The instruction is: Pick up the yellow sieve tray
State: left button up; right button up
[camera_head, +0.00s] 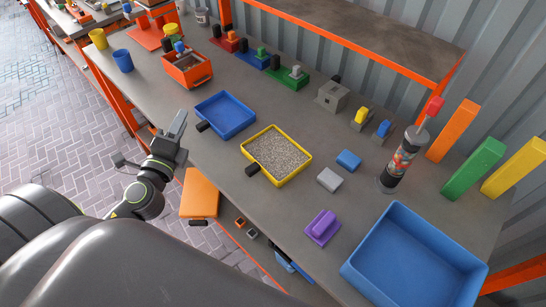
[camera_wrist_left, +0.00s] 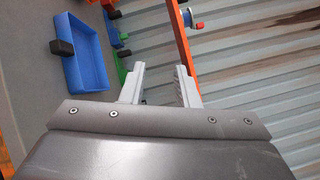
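The yellow sieve tray (camera_head: 304,178) lies flat on the grey workbench in the head view, filled with grey granules. Its short black handle (camera_head: 252,170) points to the left, toward the bench's front edge. My left gripper (camera_head: 181,124) is near the front edge, to the left of the tray and apart from it. In the left wrist view its two fingers (camera_wrist_left: 158,84) are spread with nothing between them. The yellow tray is not in the left wrist view. My right gripper is not in view.
A blue tray (camera_head: 251,123) with a black handle lies beside the yellow one; it also shows in the left wrist view (camera_wrist_left: 68,70). A large blue bin (camera_head: 355,265), purple tool (camera_head: 322,227), grey block (camera_head: 329,180) and blue block (camera_head: 348,160) are to the right. An orange box (camera_head: 208,80) stands farther left.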

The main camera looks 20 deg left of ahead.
pick_arm(q)
jog(key=w+d+f+m+g+h, duration=0.15)
jog(key=d+m+h, duration=0.25)
jog(key=m+h, duration=0.75)
jog(key=m+g+y, duration=0.2)
jog(key=m+g, duration=0.3)
jog(key=m, duration=0.5)
send_near(254, 137)
jog(key=x, duration=0.1)
jog(key=p+x, duration=0.1)
jog(key=x, duration=0.2)
jog(key=shift+w+a+r, duration=0.2)
jog(key=shift+w+a, duration=0.1)
jog(key=shift+w, duration=0.15)
jog(key=shift+s+d+f+p+x, duration=0.1)
jog(key=shift+p+x, duration=0.1)
jog(key=shift+x, duration=0.8)
jog(key=shift+s+d+f+p+x, duration=0.1)
jog(key=shift+p+x, duration=0.15)
jog(key=shift+x, duration=0.75)
jog(key=shift+s+d+f+p+x, duration=0.1)
jog(key=shift+p+x, duration=0.1)
jog(key=shift+x, duration=0.8)
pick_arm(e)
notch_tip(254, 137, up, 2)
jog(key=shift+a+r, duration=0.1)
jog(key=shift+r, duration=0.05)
pick_arm(q)
jog(key=shift+r, duration=0.1)
jog(key=shift+c, duration=0.2)
